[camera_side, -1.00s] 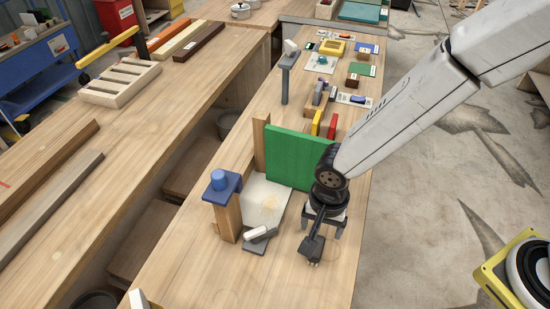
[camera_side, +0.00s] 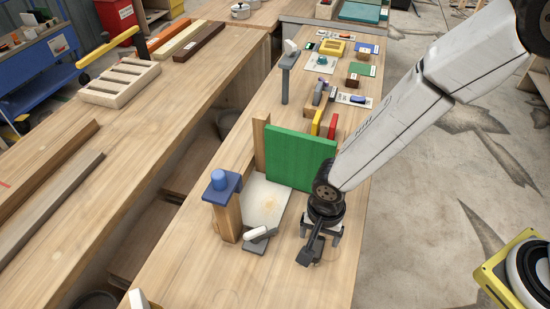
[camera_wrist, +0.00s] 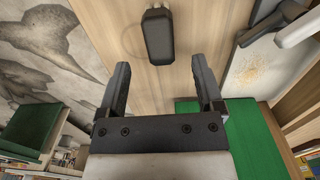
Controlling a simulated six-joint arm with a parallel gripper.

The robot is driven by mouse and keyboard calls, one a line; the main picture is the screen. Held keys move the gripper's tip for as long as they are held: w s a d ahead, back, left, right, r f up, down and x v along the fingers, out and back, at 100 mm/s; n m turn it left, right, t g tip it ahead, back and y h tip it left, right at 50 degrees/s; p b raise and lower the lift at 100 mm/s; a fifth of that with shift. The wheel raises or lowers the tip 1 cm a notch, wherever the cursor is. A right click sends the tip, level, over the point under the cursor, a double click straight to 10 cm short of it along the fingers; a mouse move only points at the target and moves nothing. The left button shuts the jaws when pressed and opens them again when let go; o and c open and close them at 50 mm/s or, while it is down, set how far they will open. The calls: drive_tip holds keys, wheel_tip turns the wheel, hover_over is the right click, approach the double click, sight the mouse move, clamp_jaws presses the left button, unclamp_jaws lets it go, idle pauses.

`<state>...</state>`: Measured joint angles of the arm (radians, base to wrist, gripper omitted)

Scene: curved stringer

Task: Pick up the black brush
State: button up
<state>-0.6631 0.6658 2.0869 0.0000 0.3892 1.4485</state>
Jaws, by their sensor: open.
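The black brush (camera_wrist: 158,38) lies on the wooden bench top in the wrist view, at the upper middle, its small pale end tufts at the picture's top edge. My gripper (camera_wrist: 160,62) is open, with one finger on each side of the picture below it. The brush lies ahead of the fingertips, lined up roughly with the gap, and nothing is between the jaws. In the side view, my gripper (camera_side: 320,240) points down low over the bench. A dark part under my wrist covers the spot there, so I cannot make out the brush clearly.
A green panel (camera_side: 300,158) stands upright just behind my gripper. A wooden post with a blue top (camera_side: 221,182) and a white-and-grey tool (camera_side: 258,236) are to the left. Yellow and red blocks (camera_side: 332,124) stand behind. The bench front is clear.

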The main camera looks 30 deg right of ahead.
sight(317, 246)
drive_tip(key=shift+s+a+f, duration=0.1)
drive_tip(key=shift+a+f, duration=0.05)
drive_tip(key=shift+f, duration=2.25)
clamp_jaws()
